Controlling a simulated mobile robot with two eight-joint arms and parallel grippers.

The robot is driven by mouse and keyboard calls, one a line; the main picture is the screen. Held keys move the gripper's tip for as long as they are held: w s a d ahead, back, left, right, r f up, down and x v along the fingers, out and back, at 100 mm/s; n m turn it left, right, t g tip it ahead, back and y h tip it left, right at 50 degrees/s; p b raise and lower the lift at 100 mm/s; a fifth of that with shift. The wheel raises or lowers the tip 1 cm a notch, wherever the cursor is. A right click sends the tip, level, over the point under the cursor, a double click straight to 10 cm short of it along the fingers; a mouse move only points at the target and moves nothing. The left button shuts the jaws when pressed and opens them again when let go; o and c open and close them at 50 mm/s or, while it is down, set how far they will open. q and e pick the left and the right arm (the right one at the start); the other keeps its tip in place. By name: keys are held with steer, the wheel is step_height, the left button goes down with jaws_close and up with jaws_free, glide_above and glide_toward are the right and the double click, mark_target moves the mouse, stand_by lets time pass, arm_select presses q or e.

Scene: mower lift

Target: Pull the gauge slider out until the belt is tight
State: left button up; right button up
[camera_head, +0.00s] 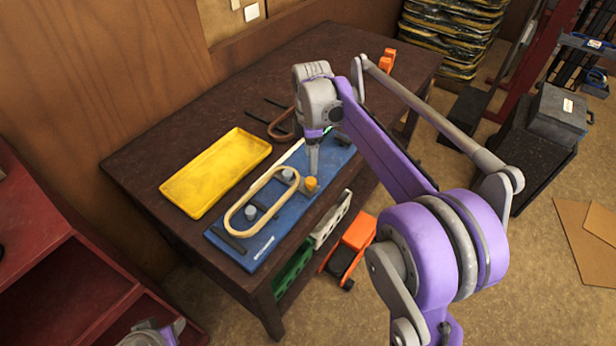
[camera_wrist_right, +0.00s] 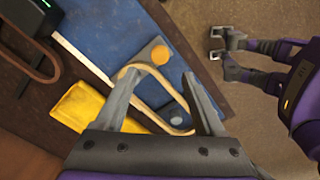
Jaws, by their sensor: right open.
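The blue board (camera_head: 262,243) lies on the dark table. A tan belt loop (camera_head: 243,202) lies around grey pulleys (camera_head: 250,212), with visible gaps between loop and pulleys. An orange-yellow knob (camera_head: 311,185) stands on the board beside the belt's right end; I take it for the slider's knob. My right gripper (camera_head: 313,168) points down just above this knob. In the right wrist view its open fingers (camera_wrist_right: 160,80) are apart, with the knob (camera_wrist_right: 159,54) beyond the gap and nothing held. Part of my left arm shows at the bottom-left edge; its jaw state is unclear.
A yellow tray (camera_head: 215,172) lies left of the board. A brown loop (camera_head: 281,125) and dark rods lie behind. Green, pale and orange items (camera_head: 350,243) sit below the table's front edge. A red cabinet (camera_head: 75,290) stands at lower left.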

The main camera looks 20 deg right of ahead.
mark_target(311, 180)
step_height(311, 180, down, 9)
steer(key=shift+r, duration=0.2)
jaws_close()
stand_by(0.4)
stand_by(1.1)
